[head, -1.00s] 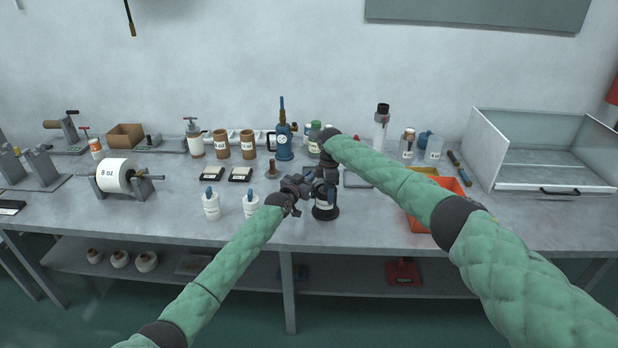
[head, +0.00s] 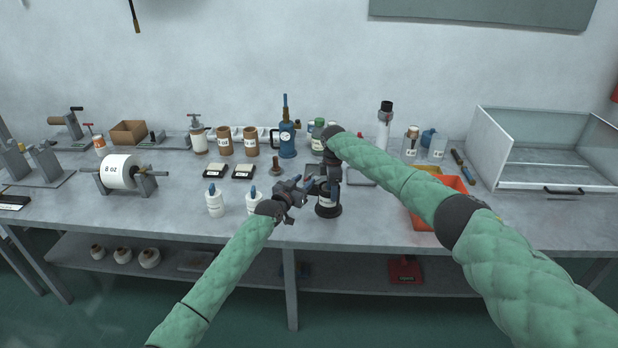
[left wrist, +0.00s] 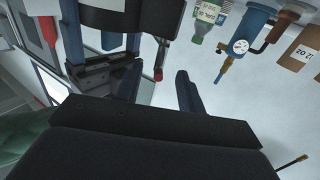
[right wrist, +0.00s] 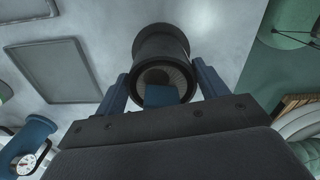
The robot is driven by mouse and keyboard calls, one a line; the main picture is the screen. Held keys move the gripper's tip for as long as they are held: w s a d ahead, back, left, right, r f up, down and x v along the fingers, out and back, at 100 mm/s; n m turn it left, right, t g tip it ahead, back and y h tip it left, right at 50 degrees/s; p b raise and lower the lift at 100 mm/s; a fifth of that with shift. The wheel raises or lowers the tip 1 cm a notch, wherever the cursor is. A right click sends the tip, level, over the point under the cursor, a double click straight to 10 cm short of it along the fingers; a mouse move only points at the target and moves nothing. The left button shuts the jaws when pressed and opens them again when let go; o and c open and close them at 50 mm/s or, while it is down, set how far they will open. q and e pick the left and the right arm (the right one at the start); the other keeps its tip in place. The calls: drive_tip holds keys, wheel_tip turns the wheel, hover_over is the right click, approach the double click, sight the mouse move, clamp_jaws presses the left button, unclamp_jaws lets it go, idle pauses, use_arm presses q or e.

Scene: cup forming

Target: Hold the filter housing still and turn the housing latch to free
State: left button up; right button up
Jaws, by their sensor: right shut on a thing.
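The filter housing (head: 327,206) is a dark upright cylinder with a pale label and a wide black base, near the bench's front edge. My right gripper (head: 329,187) comes down from above and is shut on it. In the right wrist view the round black housing (right wrist: 160,48) sits between the fingers. A blue piece (right wrist: 161,95) covers part of its ribbed opening; I cannot tell what it is. My left gripper (head: 306,186) is beside the housing on its left, fingers apart. A thin dark lever with a red tip, seemingly the latch (left wrist: 159,74), shows between its fingers.
Two white bottles (head: 215,203) with blue tops stand left of my left gripper. An orange bin (head: 437,205) is to the right, beneath my right arm. A blue pot with a gauge (head: 287,138) and a green-capped bottle (head: 318,130) stand behind.

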use_arm(q)
drive_tip(key=v, duration=0.6)
drive_tip(key=shift+a, duration=0.15)
drive_tip(key=c, duration=0.6)
drive_tip(key=shift+a+n, duration=0.25)
drive_tip(key=shift+n, duration=0.25)
clamp_jaws()
drive_tip(key=s+a+r+n+g+h, duration=0.2)
drive_tip(key=s+a+n+g, duration=0.15)
drive_tip(key=a+n, duration=0.8)
drive_tip(key=w+d+f+n, duration=0.1)
drive_tip(key=w+d+n, duration=0.1)
drive_tip(key=w+d, duration=0.6)
drive_tip(key=shift+d+f+t, duration=0.3)
drive_tip(key=shift+d+t, duration=0.15)
drive_tip(key=shift+d, duration=1.9)
